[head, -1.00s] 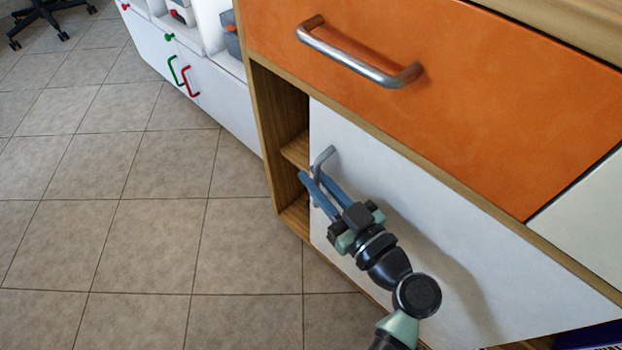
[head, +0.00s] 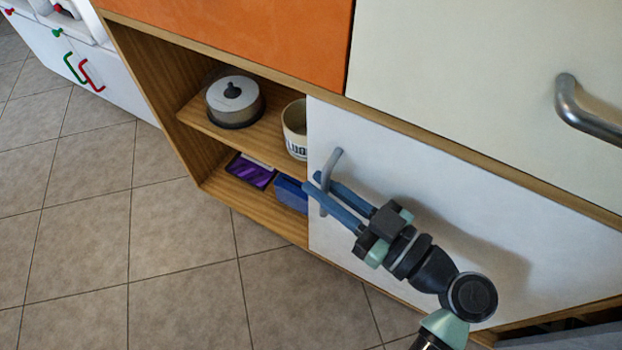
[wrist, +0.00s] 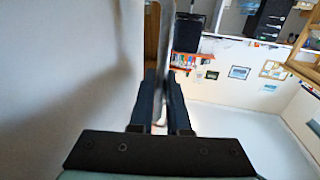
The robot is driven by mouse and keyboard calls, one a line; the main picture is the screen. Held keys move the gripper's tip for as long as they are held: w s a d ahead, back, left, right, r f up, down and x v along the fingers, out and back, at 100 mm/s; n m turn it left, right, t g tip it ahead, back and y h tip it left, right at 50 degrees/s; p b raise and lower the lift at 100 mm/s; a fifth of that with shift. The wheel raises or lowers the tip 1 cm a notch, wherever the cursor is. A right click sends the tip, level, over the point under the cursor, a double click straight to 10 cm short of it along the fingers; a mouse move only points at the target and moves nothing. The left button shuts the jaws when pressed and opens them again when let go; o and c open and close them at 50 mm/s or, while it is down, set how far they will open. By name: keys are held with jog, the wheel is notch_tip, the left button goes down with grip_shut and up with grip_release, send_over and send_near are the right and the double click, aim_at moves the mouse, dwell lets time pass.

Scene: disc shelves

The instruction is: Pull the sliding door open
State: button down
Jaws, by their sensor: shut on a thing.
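The white sliding door (head: 440,240) covers the right part of a wooden cabinet's lower section. Its grey metal bar handle (head: 331,170) stands upright near the door's left edge. My gripper (head: 313,187) has its two blue fingers around the handle and is shut on it. In the wrist view the handle (wrist: 170,50) runs up between the fingers, with the door's white face (wrist: 60,70) on the left. The compartment left of the door is open to view. The part of the cabinet behind the door is hidden.
In the open part, a lidded pot (head: 236,103) and a white mug (head: 295,128) stand on the wooden shelf (head: 200,112). A purple case (head: 250,171) and a blue box (head: 291,192) lie below. An orange drawer front (head: 240,35) is above. Tiled floor (head: 180,265) in front is clear.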

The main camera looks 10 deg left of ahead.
jog(key=shift+d, duration=0.15)
jog(key=c, duration=1.2)
grip_release()
jog(key=shift+o, duration=0.2)
jog(key=p+v, duration=0.4)
jog(key=v, duration=0.9)
jog(key=shift+s+f, duration=0.1)
jog(key=shift+s, duration=0.05)
